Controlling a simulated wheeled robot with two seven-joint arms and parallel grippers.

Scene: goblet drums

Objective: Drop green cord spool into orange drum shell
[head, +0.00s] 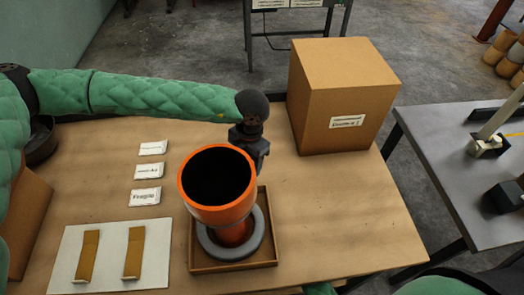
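The orange drum shell (236,213) stands upright with its wide dark mouth facing up. Its lower end sits in a grey ring (257,243) on a shallow brown tray (204,267). My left gripper (262,155) points down just behind the shell's far right rim. Its fingertips are partly hidden by the shell, so I cannot tell whether it is open or what it holds. I see no green cord spool in the head view; the inside of the shell is too dark to make out. My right gripper is out of view.
A large cardboard box (343,95) stands at the table's back right. White labels (146,196) and a pale board (110,261) with two tan strips lie left of the tray. The wooden table (345,215) is clear right of the tray. A grey table (450,160) stands farther right.

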